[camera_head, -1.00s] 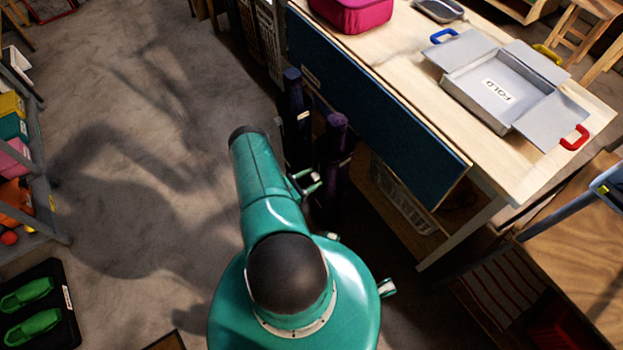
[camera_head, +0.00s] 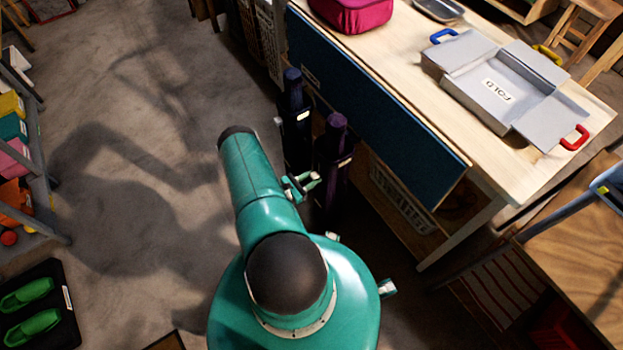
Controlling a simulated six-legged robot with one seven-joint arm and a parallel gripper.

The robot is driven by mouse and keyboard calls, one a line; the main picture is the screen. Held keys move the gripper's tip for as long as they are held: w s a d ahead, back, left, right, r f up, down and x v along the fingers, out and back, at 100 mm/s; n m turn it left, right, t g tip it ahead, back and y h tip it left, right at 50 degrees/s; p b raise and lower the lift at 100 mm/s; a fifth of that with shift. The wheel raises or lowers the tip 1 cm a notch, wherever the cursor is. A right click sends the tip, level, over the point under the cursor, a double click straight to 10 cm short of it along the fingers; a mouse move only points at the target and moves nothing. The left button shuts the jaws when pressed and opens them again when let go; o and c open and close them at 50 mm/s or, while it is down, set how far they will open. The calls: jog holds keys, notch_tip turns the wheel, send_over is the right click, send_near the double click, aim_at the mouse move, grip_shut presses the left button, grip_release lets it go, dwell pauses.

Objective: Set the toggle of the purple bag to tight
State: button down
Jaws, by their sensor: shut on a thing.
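The purple bag (camera_head: 331,178) is a tall, narrow, dark bag with a rounded purple top, standing upright beside the blue panel. A similar navy bag (camera_head: 294,125) stands just behind it to the left. My gripper (camera_head: 314,181) is at the purple bag's left side, its fingers pointing right, at about mid-height of the bag in the picture. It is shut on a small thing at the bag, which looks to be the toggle. The toggle itself is too small and dark to make out, so its setting cannot be told. My teal arm covers the floor in front.
A wooden table with a blue front panel (camera_head: 375,110) rises right behind the bags. On it are a grey folding board (camera_head: 490,92) and a pink case (camera_head: 352,12). A white basket (camera_head: 402,205) sits under the table. Open floor lies to the left.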

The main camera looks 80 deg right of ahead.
aim_at(319, 164)
jog(key=shift+d+r, duration=0.1)
jog(key=shift+r, duration=3.3)
jog(key=c, duration=1)
grip_release()
jog(key=shift+c, duration=0.2)
jog(key=v, duration=1.3)
jog(key=shift+w+a, duration=0.3)
